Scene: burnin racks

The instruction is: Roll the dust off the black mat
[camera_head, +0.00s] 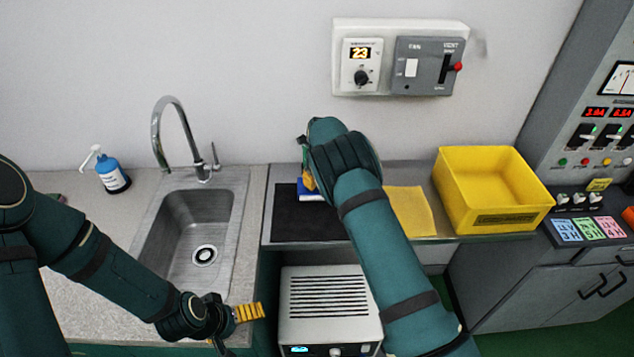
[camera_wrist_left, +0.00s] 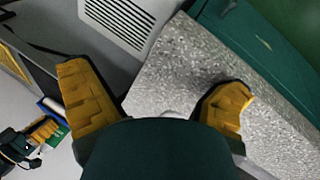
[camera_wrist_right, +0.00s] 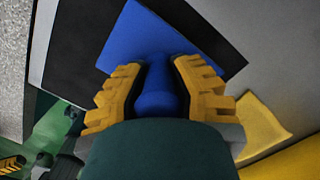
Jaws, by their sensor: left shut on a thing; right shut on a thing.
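The black mat (camera_head: 290,222) lies on the grey bench right of the sink; it also shows in the right wrist view (camera_wrist_right: 85,60). My right gripper (camera_wrist_right: 155,85) is shut on the blue handle (camera_wrist_right: 155,102) of a roller, whose broad blue part (camera_wrist_right: 200,35) is over the mat. In the head view my arm hides most of the roller (camera_head: 311,196). I cannot tell whether it touches the mat. My left gripper (camera_head: 250,312) is low at the speckled worktop's (camera_wrist_left: 190,60) right edge. Its fingers stand apart, with the worktop edge between them. No dust is discernible.
A yellow cloth (camera_head: 410,212) and a yellow bin (camera_head: 495,225) stand right of the mat. A vented white box (camera_head: 330,300) sits below the bench. The sink (camera_head: 190,230), tap (camera_head: 172,130) and blue soap bottle (camera_head: 112,172) are on the left. A control cabinet (camera_head: 600,95) stands far right.

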